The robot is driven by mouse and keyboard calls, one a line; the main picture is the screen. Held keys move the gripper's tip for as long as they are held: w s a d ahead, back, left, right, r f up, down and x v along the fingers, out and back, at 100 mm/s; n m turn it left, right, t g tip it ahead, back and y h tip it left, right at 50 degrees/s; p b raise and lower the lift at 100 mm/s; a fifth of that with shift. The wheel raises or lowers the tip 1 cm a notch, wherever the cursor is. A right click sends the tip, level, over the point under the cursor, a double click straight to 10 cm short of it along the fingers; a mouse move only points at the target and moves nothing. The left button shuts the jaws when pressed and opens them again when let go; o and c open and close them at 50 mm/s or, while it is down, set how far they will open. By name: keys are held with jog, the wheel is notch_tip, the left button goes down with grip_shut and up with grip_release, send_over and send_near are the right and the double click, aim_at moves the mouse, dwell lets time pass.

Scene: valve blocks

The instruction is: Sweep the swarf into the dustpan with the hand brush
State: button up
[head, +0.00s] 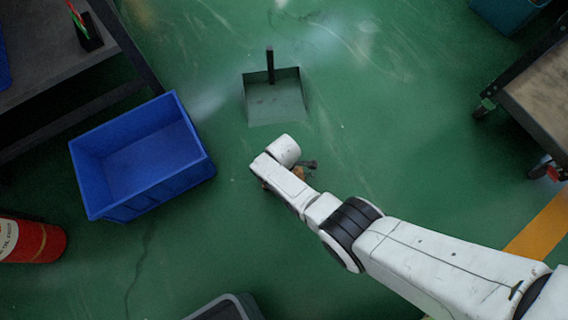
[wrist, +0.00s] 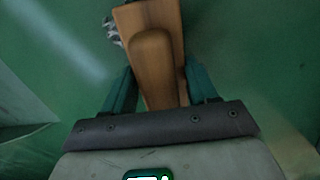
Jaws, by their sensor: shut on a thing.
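The dustpan (head: 276,106) lies on the green floor, its dark upright handle at its far edge. My gripper (wrist: 160,84) is shut on the hand brush (wrist: 152,60), with a teal finger on either side of its wooden handle. In the head view a small brown part of the brush (head: 299,173) shows beside my wrist, nearer to me than the dustpan. My arm hides most of the gripper there. Grey curled swarf (wrist: 112,30) shows at the left edge of the brush in the wrist view; most of it is hidden.
A blue crate (head: 142,160) stands open and empty to the left. A red cylinder (head: 34,240) and a dark bench (head: 50,70) are further left. A wheeled cart (head: 540,95) is at the right. A grey bin (head: 228,308) is at the bottom edge. Floor around the dustpan is clear.

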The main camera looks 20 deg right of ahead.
jog(key=shift+w, duration=0.9)
jog(key=shift+w+d, duration=0.3)
jog(key=shift+w, duration=0.25)
jog(key=shift+r, duration=0.1)
jog(key=s+r+p, duration=0.1)
jog(key=r+p, duration=0.1)
jog(key=s+r+p, duration=0.1)
jog(key=r+p, duration=0.1)
jog(key=p, duration=0.1)
jog(key=s+r+p, duration=0.1)
jog(key=r+p, duration=0.1)
jog(key=p, duration=0.1)
jog(key=shift+a+r, duration=0.3)
jog(key=shift+r, duration=0.1)
jog(key=shift+w, duration=0.1)
